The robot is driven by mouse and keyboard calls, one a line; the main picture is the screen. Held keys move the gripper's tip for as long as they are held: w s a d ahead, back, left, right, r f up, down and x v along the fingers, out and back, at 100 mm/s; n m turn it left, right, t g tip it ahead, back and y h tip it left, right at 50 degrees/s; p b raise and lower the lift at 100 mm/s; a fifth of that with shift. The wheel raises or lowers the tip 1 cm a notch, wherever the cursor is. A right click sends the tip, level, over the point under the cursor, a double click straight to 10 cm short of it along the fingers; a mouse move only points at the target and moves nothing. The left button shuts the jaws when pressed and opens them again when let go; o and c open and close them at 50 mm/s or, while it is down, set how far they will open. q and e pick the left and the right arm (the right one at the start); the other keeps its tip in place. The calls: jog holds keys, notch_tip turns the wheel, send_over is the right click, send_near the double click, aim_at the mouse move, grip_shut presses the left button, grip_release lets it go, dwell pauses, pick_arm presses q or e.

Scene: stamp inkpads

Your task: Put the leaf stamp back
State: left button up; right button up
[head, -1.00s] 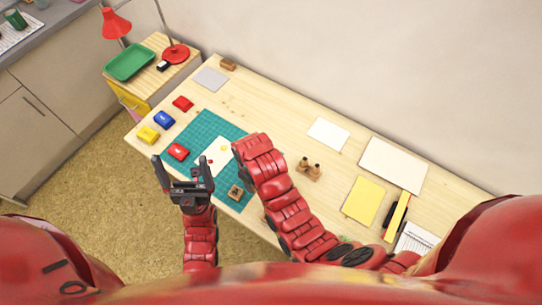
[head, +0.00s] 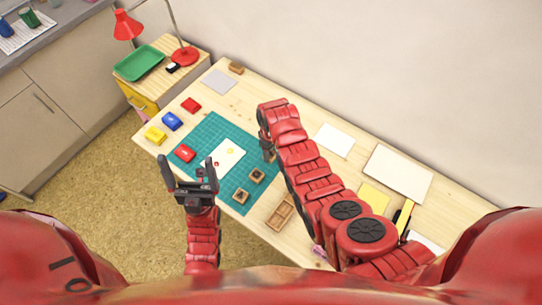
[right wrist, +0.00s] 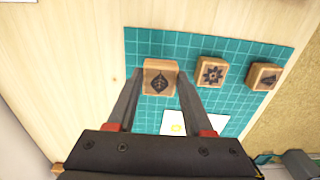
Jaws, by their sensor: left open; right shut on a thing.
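The leaf stamp (right wrist: 159,80) is a wooden block with a dark leaf mark on top, between the fingers of my right gripper (right wrist: 158,78) in the right wrist view. My right gripper is shut on it, over or at the edge of the green mat (head: 213,130). In the head view the gripper end (head: 268,154) is partly hidden by my arm. I cannot tell whether the stamp touches the mat. A wooden tray with compartments (head: 281,213) lies nearer me on the table. My left gripper (head: 190,166) is open and empty, left of the mat's near part.
Two other stamps, a flower-marked one (right wrist: 211,72) and another (right wrist: 263,76), stand on the mat. Blue (head: 172,121) and yellow (head: 155,136) pads are left. My right arm covers part of the table.

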aim_at(271, 154)
jog(key=shift+s+f+p, duration=0.2)
jog(key=shift+f+p, duration=0.15)
jog(key=shift+f, duration=0.2)
jog(key=shift+w+f, duration=0.15)
jog(key=shift+f, duration=0.95)
jog(key=shift+f+b, duration=0.2)
jog(key=shift+b, duration=0.2)
jog(key=o, duration=1.1)
jog(key=shift+r, duration=0.1)
